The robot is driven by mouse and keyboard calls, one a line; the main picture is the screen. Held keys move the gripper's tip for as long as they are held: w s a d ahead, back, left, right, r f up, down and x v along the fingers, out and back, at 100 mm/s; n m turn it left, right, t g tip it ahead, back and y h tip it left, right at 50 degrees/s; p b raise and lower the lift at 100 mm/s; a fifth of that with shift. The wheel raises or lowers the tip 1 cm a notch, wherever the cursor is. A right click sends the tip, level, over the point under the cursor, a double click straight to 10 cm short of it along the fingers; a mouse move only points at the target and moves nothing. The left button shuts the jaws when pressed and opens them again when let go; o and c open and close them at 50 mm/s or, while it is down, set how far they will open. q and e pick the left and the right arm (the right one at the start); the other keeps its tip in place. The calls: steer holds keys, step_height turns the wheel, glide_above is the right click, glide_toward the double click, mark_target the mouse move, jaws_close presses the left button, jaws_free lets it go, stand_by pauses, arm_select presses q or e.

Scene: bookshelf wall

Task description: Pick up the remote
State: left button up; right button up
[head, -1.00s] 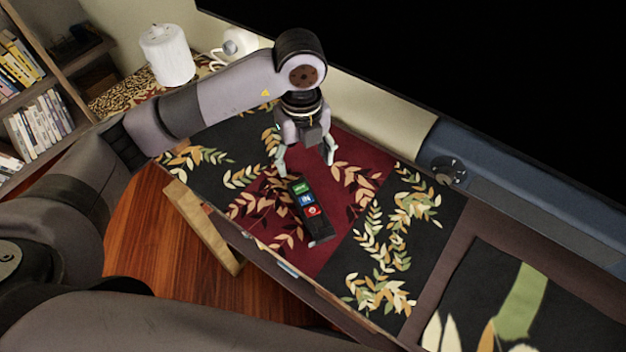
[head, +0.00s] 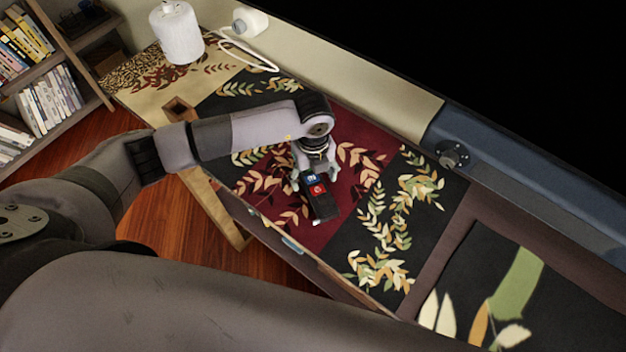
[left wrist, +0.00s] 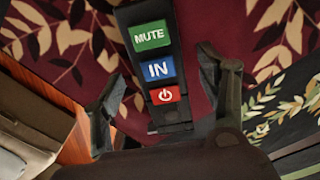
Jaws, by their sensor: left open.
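The black remote (head: 322,205) lies on the dark red, leaf-patterned part of the table cover, near the table's front edge. In the left wrist view the remote (left wrist: 152,52) shows a green MUTE, a blue IN and a red power button. My left gripper (head: 315,180) is over the remote's far part, which it partly hides. In the left wrist view my left gripper's fingers (left wrist: 160,100) are open, one on each side of the remote, with gaps between. I cannot tell the exact height of the fingertips. My right gripper is not in view.
A white cylinder (head: 177,34) stands at the table's far left, with a white corded device (head: 250,20) beside it. A blue-grey long object (head: 520,185) runs along the back right. A bookshelf (head: 45,90) stands at the left. The cover right of the remote is clear.

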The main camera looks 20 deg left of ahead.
arm_select(q)
steer(key=shift+f, duration=0.95)
steer(key=c, duration=1.4)
